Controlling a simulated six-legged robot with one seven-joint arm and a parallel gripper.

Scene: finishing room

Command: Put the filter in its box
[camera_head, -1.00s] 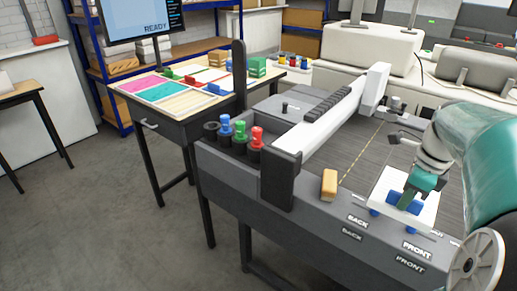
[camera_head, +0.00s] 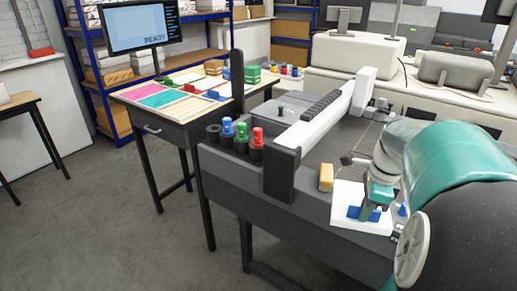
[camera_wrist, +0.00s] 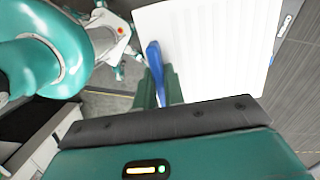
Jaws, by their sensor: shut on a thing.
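A flat white square panel with a blue grip piece (camera_head: 347,198), which seems to be the filter, is at the front edge of the grey machine. My gripper (camera_head: 378,196) is shut on its blue piece. In the wrist view the white panel (camera_wrist: 215,50) spreads to the right of the fingers, with the blue piece (camera_wrist: 154,58) at the fingers (camera_wrist: 158,88). The panel looks raised and slightly tilted; I cannot tell whether it touches the machine. No box clearly marked for the filter shows.
The grey machine (camera_head: 235,168) bears an orange block (camera_head: 326,178) left of the panel and blue, green and red knobs (camera_head: 242,135). A side table (camera_head: 172,125) carries coloured mats and small blocks. Blue shelves with boxes (camera_head: 112,75) stand behind. Floor at left is clear.

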